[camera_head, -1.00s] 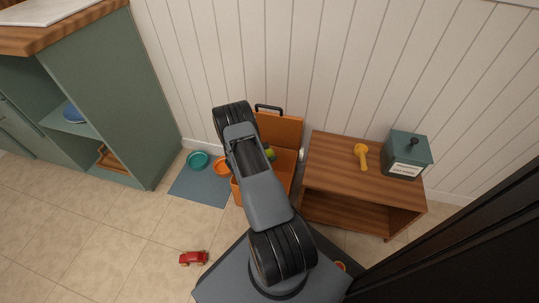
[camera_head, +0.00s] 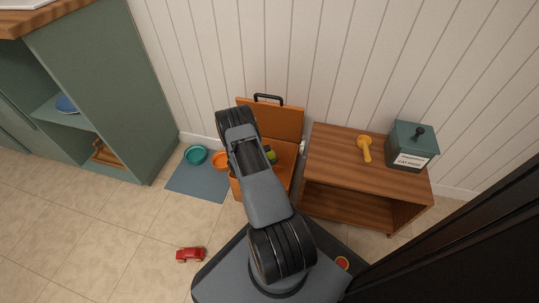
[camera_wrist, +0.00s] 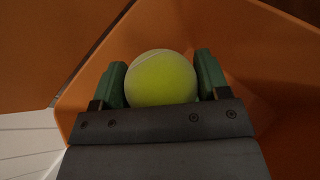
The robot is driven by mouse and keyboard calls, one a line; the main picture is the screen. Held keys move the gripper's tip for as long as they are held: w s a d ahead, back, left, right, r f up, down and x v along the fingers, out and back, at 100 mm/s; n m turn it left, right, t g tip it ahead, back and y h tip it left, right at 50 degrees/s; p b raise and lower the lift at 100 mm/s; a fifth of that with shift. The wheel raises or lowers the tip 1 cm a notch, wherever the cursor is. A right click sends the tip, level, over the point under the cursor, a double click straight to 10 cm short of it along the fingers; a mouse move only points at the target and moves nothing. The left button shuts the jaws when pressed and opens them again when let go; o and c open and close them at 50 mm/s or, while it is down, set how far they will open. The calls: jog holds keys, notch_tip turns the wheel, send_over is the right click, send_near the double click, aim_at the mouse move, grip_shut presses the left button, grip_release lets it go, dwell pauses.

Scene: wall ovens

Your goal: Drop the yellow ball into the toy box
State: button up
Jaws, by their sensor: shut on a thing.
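The yellow ball (camera_wrist: 162,75) sits between the two green fingers of my gripper (camera_wrist: 161,68) in the wrist view. My gripper is shut on it. The orange toy box (camera_head: 283,173) stands on the floor against the wall, with its lid (camera_head: 279,122) raised. In the wrist view, orange box walls (camera_wrist: 226,32) surround the ball and fingers. The ball appears to be over or inside the box opening; its height above the bottom is unclear. In the head view my arm hides much of the box, and only a small bit of ball and fingers shows.
A wooden shelf unit (camera_head: 352,165) stands close right of the box, bearing a yellow scoop (camera_head: 364,148) and a green canister (camera_head: 411,147). Left are a blue mat (camera_head: 197,181), teal bowl (camera_head: 196,155), orange bowl (camera_head: 221,161) and green cabinet (camera_head: 98,95). A red toy car (camera_head: 190,254) lies on open floor.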

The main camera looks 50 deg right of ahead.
jog(key=o, duration=1)
jog(key=p+v, duration=0.5)
jog(key=v, duration=0.8)
jog(key=shift+a, duration=0.4)
jog(key=shift+w+r, duration=0.1)
jog(key=shift+r, duration=0.05)
